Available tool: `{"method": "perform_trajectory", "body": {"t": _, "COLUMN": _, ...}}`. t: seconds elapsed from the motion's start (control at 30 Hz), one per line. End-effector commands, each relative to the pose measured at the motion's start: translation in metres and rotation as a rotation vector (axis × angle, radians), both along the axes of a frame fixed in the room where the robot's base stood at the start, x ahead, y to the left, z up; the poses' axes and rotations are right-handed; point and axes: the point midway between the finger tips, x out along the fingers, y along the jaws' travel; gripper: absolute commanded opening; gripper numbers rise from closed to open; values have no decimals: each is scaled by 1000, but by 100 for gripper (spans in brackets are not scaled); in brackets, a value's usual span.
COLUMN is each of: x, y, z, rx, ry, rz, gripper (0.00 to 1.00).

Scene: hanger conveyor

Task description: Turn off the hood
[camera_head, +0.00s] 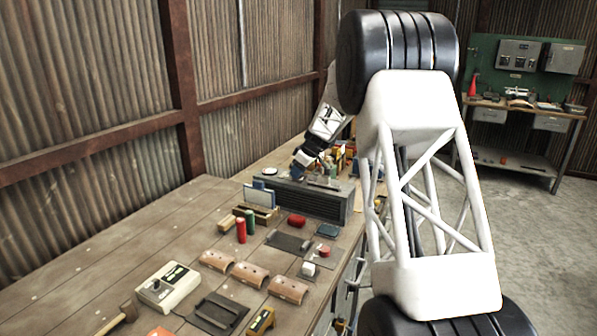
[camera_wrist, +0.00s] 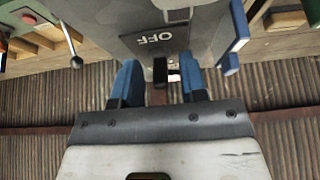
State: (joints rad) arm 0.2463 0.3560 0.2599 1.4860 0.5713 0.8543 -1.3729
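The hood looks to be the long dark grey box with a slatted front (camera_head: 305,199) on the workbench in the head view. In the wrist view its grey surface (camera_wrist: 125,22) carries a white OFF label that reads upside down. A small black switch lever (camera_wrist: 160,70) stands just below the label. My gripper (camera_wrist: 160,82) has its two blue fingers apart, one on each side of the lever, with a gap on both sides. In the head view my gripper (camera_head: 300,171) is low over the hood's back edge, and the lever cannot be made out there.
A blue-edged panel (camera_wrist: 235,38) stands close to my right finger. The bench's left side is clear.

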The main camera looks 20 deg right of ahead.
Motion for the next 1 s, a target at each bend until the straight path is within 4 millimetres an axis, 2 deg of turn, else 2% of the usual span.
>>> {"method": "perform_trajectory", "body": {"t": 0.47, "x": -2, "y": -2, "z": 6, "rx": 0, "ry": 0, "rz": 0, "gripper": 40}}
{"method": "perform_trajectory", "body": {"t": 1.0, "x": -23, "y": -23, "z": 60, "rx": 0, "ry": 0, "rz": 0, "gripper": 40}}
